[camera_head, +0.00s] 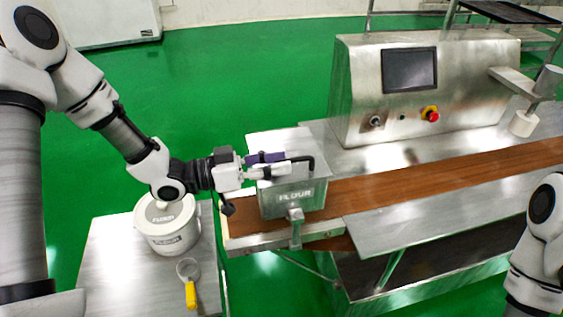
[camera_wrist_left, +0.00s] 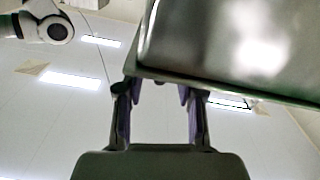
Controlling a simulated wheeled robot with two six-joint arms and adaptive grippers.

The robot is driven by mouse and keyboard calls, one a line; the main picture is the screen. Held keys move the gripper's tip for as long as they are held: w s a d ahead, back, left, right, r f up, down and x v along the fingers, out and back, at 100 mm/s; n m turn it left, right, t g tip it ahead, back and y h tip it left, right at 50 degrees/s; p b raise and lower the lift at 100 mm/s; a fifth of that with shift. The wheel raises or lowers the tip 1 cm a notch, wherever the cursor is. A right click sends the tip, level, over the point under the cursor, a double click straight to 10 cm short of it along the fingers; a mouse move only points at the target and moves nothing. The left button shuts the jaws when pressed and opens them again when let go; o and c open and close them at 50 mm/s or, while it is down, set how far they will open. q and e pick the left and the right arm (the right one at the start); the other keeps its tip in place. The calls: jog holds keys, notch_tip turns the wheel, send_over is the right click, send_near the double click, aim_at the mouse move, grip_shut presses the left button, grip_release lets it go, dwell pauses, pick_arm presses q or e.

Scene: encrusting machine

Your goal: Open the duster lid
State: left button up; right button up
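The duster is a metal box marked FLOUR (camera_head: 294,196), standing on the near left end of the machine's belt. A pale metal panel (camera_head: 280,142) shows at its top; I cannot tell whether the lid lies closed or is partly raised. A dark bent handle (camera_head: 308,162) shows at the top right. My left gripper (camera_head: 284,164) reaches over the duster from the left, its fingers close to the handle. In the left wrist view the two fingers (camera_wrist_left: 160,95) stand apart, and a metal edge (camera_wrist_left: 230,50) hides their tips. Contact is unclear. My right gripper is out of view.
A white flour tub (camera_head: 167,228) and a yellow-handled sieve (camera_head: 189,284) stand on a metal side table (camera_head: 120,262) at lower left. The machine's housing (camera_head: 425,105) with screen and red button stands behind the brown belt (camera_head: 425,180), which is clear right of the duster.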

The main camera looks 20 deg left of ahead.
pick_arm(q)
jog(key=shift+w+d, duration=0.35)
jog(key=shift+d, duration=0.15)
grip_shut()
jog(key=shift+r, duration=0.1)
